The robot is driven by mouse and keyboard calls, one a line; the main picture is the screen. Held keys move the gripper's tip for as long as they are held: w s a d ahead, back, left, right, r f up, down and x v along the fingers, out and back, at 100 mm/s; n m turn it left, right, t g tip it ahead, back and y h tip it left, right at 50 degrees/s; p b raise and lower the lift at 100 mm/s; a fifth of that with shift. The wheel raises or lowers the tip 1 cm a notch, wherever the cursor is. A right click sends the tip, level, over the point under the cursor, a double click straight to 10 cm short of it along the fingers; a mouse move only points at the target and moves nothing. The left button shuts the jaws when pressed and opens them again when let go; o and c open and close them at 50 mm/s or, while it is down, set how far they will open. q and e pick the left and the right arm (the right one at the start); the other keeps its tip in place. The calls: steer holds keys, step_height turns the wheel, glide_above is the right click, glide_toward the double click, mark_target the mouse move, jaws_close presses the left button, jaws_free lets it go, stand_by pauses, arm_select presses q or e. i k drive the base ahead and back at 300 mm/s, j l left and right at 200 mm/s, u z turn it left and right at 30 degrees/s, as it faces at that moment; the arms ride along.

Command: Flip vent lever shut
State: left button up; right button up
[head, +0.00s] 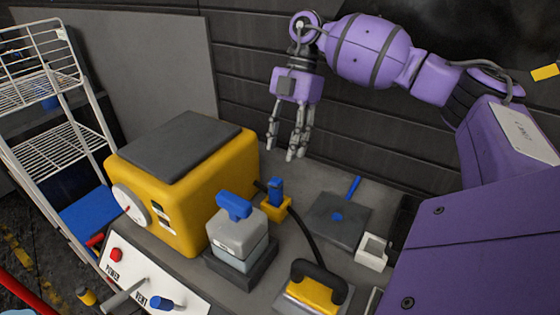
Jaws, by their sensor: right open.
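A sloped white panel (186,294) at the lower left carries the printed words POWER and VENT. Next to VENT is a short blue-tipped lever (162,303), near the bottom edge of the view. A grey bar (124,297) sticks out beside it; I cannot tell whether it belongs to the same lever. A red button (115,255) sits above POWER. My right gripper (284,146) hangs open and empty, fingers down, over the back of the bench, far from the panel. My left gripper is not in view.
A yellow machine (235,170) with a grey top stands behind the panel. A grey block with a blue handle (238,235), a yellow tool with a black handle (312,295), a dark plate (345,222) and a small white holder (371,252) occupy the bench. A white wire rack (60,150) stands left.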

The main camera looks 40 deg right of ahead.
mark_target(114, 301)
steer(key=k+j, duration=1.25)
